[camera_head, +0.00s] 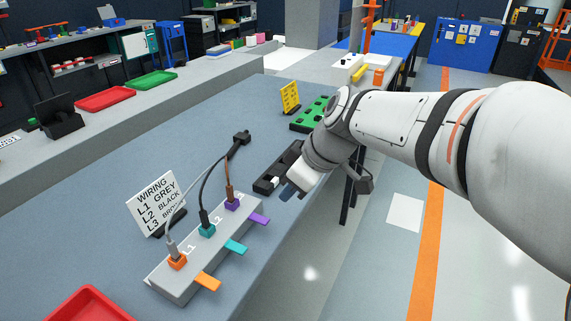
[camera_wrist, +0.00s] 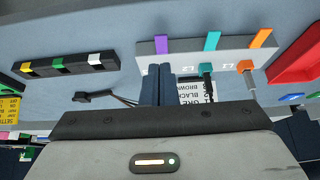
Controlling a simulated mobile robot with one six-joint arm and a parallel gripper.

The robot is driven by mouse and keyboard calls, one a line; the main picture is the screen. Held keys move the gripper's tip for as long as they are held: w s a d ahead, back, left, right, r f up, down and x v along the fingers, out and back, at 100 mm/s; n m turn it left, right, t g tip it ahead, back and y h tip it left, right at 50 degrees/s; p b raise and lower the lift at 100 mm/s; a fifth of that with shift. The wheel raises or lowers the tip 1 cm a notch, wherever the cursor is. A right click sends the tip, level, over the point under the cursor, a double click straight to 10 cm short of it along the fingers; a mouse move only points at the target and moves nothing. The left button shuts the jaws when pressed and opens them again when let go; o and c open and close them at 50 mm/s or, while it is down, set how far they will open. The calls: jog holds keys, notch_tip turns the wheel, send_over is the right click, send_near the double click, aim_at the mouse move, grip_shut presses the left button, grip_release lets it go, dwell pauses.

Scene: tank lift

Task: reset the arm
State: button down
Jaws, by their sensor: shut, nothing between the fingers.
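My arm (camera_head: 400,130) reaches in from the right in the head view, over the right edge of the grey-blue workbench. My gripper (camera_head: 288,190) is at its end, near the black strip, and holds nothing. In the wrist view my gripper (camera_wrist: 157,90) shows two dark fingers side by side, closed together. The grey terminal block (camera_head: 190,285) lies on the bench to the left of and nearer than my gripper. It has orange, teal and purple levers. Grey, black and brown wires enter its orange, teal and purple sockets. The fingers hide the purple socket in the wrist view.
A black strip (camera_head: 265,186) with coloured blocks lies beside my gripper. A wiring sign (camera_head: 157,203) stands behind the terminal block. A red tray (camera_head: 85,305) is at the front left.

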jog(key=s+d+f+m+h+p, duration=0.2)
jog(key=s+d+m+h+p, duration=0.3)
jog(key=s+d+m, duration=0.7)
jog(key=shift+d+f, duration=0.3)
jog(key=shift+d, duration=0.6)
